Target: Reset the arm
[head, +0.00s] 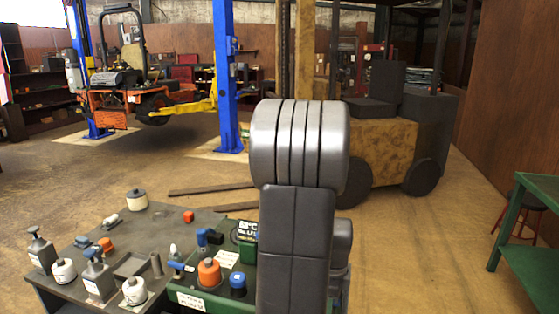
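My arm (298,190) rises in the middle of the head view, a thick grey link with a rounded, grooved top. It covers part of the forklift and the floor behind it. My gripper does not show in the head view, so its state and anything it holds are hidden. No wrist view is given.
A dark workbench (72,243) with bottles, jars and small parts stands at lower left. A green tray (187,294) of items lies close beside my arm. A forklift (385,150), a blue lift post (226,80), a raised orange mower (108,102) and a green table (537,262) surround open floor.

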